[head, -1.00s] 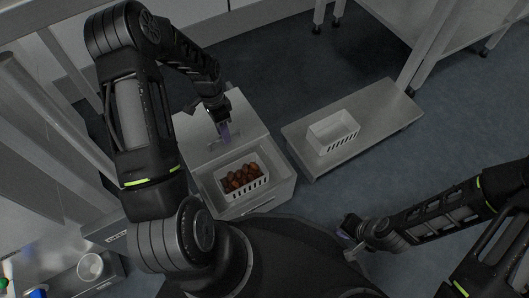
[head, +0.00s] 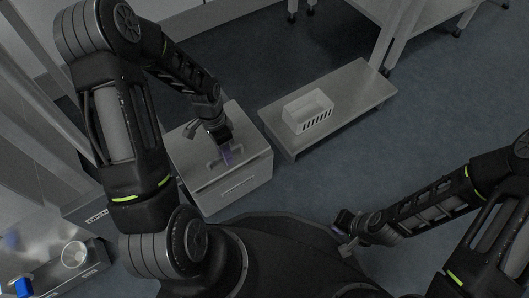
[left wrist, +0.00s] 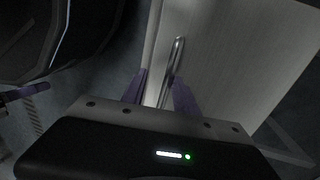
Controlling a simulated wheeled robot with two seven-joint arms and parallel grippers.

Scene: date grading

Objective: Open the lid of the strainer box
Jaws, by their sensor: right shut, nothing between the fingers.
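The strainer box (head: 205,200) stands at the centre left in the head view. Its flat grey lid (head: 250,137) covers the top, and the inside is hidden. A metal bar handle (left wrist: 179,47) stands on the lid. My left gripper (head: 228,156) is over the lid at the handle. In the left wrist view its purple fingers (left wrist: 160,80) stand apart, with the handle between them, closer to the right finger. My right gripper (head: 343,228) is shut and empty, low over the floor to the right of the box.
A white slotted basket (head: 308,112) sits on a low grey platform (head: 345,90) right of the box. A clear cup (head: 74,255) and a blue item (head: 24,287) are at the lower left. Open floor (head: 310,185) lies between the box and my right arm.

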